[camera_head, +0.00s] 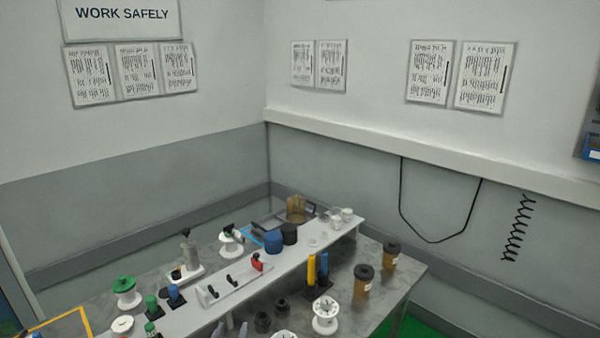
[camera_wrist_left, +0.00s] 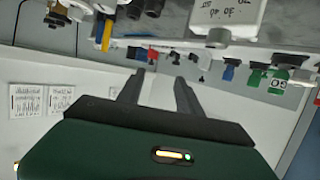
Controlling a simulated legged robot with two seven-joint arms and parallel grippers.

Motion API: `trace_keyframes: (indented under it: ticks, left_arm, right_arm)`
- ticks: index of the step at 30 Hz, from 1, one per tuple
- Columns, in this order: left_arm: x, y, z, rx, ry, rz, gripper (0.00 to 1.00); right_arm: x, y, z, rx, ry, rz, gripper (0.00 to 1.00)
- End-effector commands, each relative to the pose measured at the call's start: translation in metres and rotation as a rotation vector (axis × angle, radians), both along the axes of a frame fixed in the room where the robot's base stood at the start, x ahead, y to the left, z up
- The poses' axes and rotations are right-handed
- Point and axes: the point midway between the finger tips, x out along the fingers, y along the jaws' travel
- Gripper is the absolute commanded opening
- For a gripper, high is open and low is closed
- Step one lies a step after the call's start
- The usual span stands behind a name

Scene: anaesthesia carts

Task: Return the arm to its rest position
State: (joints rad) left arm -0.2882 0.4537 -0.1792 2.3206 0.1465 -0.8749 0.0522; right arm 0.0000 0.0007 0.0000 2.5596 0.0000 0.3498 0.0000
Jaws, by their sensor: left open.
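My left gripper (camera_wrist_left: 158,92) is open and empty in the left wrist view, its two dark fingers apart in front of a dark green body. In the camera_head view only the grey fingertips of my left gripper (camera_head: 231,329) seem to show, at the bottom edge, in front of the workbench. The rest of the left arm is out of that view. My right gripper is not in view.
A grey workbench (camera_head: 392,297) carries a raised light shelf (camera_head: 330,240). On and around it are a white spool (camera_head: 325,314), brown jars (camera_head: 391,255), a blue-lidded container (camera_head: 273,242), a green-topped spool (camera_head: 125,291) and yellow and blue-handled tools (camera_head: 311,270). Walls stand behind.

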Motion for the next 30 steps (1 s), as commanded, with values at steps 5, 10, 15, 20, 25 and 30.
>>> trace_keyframes:
  ticks: [5, 10, 15, 20, 25, 30]
  left_arm:
    - [-0.038, 0.01, -0.044, -0.017, 0.222, 0.002, 0.42]
    - [-0.107, 0.02, -0.094, -0.021, 0.528, -0.011, 0.42]
    - [-0.208, 0.03, -0.132, -0.003, 0.883, -0.029, 0.42]
    - [-0.25, 0.035, -0.138, 0.01, 1.018, -0.036, 0.42]
    - [-0.252, 0.035, -0.137, 0.011, 1.027, -0.037, 0.42]
    - [-0.251, 0.035, -0.137, 0.011, 1.025, -0.037, 0.42]
  right_arm:
    - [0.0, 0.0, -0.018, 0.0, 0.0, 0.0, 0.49]
    - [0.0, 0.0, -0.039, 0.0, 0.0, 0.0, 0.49]
    - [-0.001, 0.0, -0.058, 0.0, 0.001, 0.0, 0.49]
    - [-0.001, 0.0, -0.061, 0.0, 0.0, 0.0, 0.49]
    - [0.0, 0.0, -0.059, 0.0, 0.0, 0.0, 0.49]
    - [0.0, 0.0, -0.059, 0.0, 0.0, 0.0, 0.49]
